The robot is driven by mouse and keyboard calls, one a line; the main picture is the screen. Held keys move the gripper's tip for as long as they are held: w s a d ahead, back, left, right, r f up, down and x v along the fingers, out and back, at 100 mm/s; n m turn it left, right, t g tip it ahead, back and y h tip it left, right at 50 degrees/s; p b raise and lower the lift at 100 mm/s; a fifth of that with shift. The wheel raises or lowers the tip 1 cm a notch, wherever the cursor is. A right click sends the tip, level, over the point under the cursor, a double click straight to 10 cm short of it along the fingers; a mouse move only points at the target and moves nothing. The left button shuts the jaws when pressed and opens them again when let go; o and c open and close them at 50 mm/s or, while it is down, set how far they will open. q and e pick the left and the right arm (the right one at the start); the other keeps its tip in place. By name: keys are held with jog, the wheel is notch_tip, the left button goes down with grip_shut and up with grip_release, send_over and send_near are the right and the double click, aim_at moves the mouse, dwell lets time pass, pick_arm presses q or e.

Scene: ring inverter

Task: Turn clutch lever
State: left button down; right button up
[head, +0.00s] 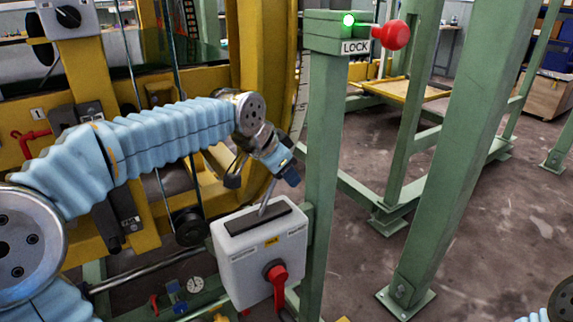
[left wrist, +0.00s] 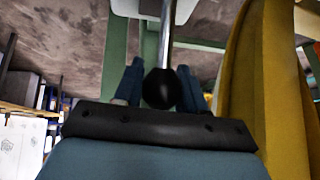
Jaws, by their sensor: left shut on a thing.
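A grey-white control box (head: 240,262) is fixed beside a green post, with a dark slotted plate on its top. The clutch lever, a thin metal rod (head: 268,196), rises tilted to the right from that slot. My left gripper (head: 288,174) is at the lever's upper end, which it hides in the head view. In the left wrist view, the lever's black ball knob (left wrist: 160,89) sits between the two blue fingers of my left gripper (left wrist: 158,84), which is shut on it. My right gripper is not in view.
A red rotary handle (head: 277,276) is on the box's front. The green post (head: 325,180) stands close right of my left gripper, with a LOCK box, lit green lamp and red knob (head: 395,35) on top. Yellow machine frame (head: 262,80) stands behind. Floor at right is open between green posts.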

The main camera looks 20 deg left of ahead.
pick_arm(q)
jog(key=shift+w, duration=0.1)
jog(key=c, duration=0.8)
grip_release()
jog(key=shift+f, duration=0.1)
jog(key=shift+o, duration=0.2)
jog(key=v, duration=1.4)
jog(key=shift+w, duration=0.1)
